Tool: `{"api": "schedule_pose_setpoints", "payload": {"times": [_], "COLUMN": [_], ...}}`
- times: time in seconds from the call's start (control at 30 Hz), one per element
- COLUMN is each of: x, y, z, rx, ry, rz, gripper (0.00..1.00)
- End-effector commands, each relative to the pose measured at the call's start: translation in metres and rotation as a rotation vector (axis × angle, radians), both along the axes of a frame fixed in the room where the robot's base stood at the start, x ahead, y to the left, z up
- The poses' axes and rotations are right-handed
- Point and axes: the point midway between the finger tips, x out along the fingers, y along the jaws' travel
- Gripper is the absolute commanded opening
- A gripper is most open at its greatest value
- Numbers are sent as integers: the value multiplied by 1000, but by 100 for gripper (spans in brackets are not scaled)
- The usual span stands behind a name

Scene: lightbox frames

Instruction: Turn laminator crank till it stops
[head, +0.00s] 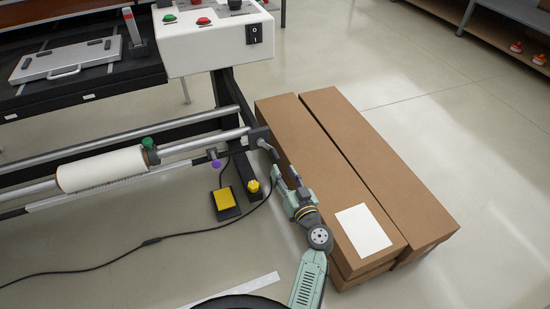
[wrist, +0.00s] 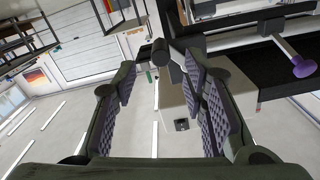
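The laminator's crank (head: 267,146) is at the right end of its long roller bars, beside a dark end block. In the wrist view the dark round crank handle (wrist: 161,50) shows end-on near the top, between the lines of my two fingers. My gripper (head: 285,177) is just below and right of the crank in the head view. In the wrist view my gripper (wrist: 162,78) is open, with its ridged pads well apart and nothing held between them. I cannot tell how deep the handle lies between the fingertips.
Long cardboard boxes (head: 385,165) lie close on the right of my gripper. A yellow foot pedal (head: 225,198) with a cable lies on the floor to the left. A purple knob (head: 216,164) sits on the lower bar near the crank. Open floor lies in front.

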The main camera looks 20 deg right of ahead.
Motion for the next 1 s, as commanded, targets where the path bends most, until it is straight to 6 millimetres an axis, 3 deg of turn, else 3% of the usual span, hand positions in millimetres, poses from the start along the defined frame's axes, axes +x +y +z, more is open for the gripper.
{"api": "schedule_pose_setpoints", "payload": {"times": [0.2, 0.4, 0.77, 1.0], "x": [42, 62, 66, 66], "y": [2, 3, 3, 3], "z": [3, 1, 0, 0], "rx": [2, 2, 1, 1], "ry": [-1, 0, 0, 0], "rz": [2, 1, 1, 1], "gripper": [39, 39, 38, 22]}}
